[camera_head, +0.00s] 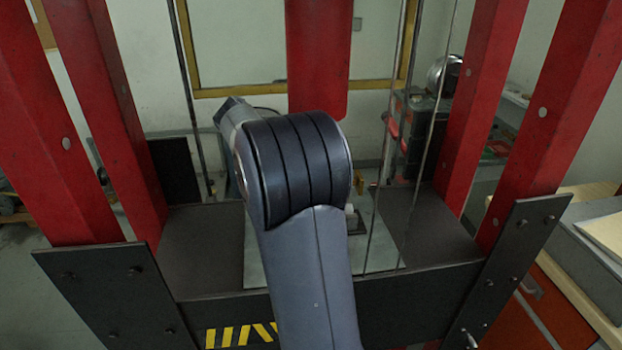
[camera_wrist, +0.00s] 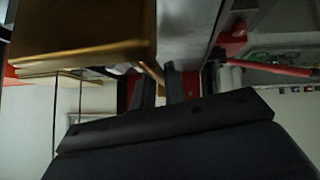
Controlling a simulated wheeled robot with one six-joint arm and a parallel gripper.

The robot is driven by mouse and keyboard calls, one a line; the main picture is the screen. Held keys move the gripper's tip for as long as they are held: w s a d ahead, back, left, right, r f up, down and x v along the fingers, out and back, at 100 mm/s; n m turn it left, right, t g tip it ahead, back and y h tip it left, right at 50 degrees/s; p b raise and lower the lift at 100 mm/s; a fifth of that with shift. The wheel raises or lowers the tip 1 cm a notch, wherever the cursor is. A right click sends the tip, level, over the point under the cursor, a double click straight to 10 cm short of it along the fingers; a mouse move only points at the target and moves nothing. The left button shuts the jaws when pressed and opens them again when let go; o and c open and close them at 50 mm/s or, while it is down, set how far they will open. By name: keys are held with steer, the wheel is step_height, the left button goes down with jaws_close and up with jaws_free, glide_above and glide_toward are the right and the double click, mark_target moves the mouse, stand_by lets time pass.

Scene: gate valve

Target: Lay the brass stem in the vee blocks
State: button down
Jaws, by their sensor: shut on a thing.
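My gripper (camera_wrist: 159,82) shows in the wrist view as two dark fingers, shut on a thin brass-coloured piece that I take as the brass stem (camera_wrist: 151,71). Only a short slanting part of it shows. A large brass-coloured block-like shape (camera_wrist: 80,32) fills the upper left of the wrist view, close to the camera; I cannot tell whether it belongs to the stem. In the head view my own arm hides the gripper and the middle of the work area. A small light block (camera_head: 351,217) shows just right of my arm; I cannot tell whether it is a vee block.
A red press frame with uprights (camera_head: 478,105) on both sides encloses a dark bed (camera_head: 205,240). A red ram (camera_head: 318,60) hangs above my arm. A pale plate (camera_head: 257,262) lies on the bed. Thin rods or cables hang at both sides. A cabinet (camera_head: 575,290) stands at right.

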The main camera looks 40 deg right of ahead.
steer(key=shift+s+a+f+b, duration=0.1)
steer(key=shift+s+a+b, duration=0.4)
steer(key=shift+s, duration=0.35)
steer(key=shift+s+a+f+b, duration=0.1)
steer(key=shift+s+a+b, duration=0.4)
steer(key=shift+s, duration=0.35)
steer(key=shift+s+a+f+b, duration=0.1)
steer(key=shift+s+a+b, duration=0.25)
steer(key=shift+s+a, duration=0.35)
steer(key=shift+s+f, duration=0.15)
steer(key=shift+s, duration=0.15)
steer(key=shift+d+f+b, duration=0.1)
steer(key=shift+f+b, duration=0.6)
steer(key=shift+b, duration=0.15)
steer(key=shift+f, duration=0.3)
steer(key=c, duration=1.4)
jaws_free()
steer(key=shift+o, duration=0.2)
steer(key=shift+w, duration=0.1)
steer(key=p+v, duration=0.1)
steer(key=v, duration=0.8)
steer(key=shift+r, duration=0.3)
steer(key=shift+w+a+r+p, duration=0.4)
steer(key=shift+a+p, duration=0.05)
steer(key=shift+p, duration=0.35)
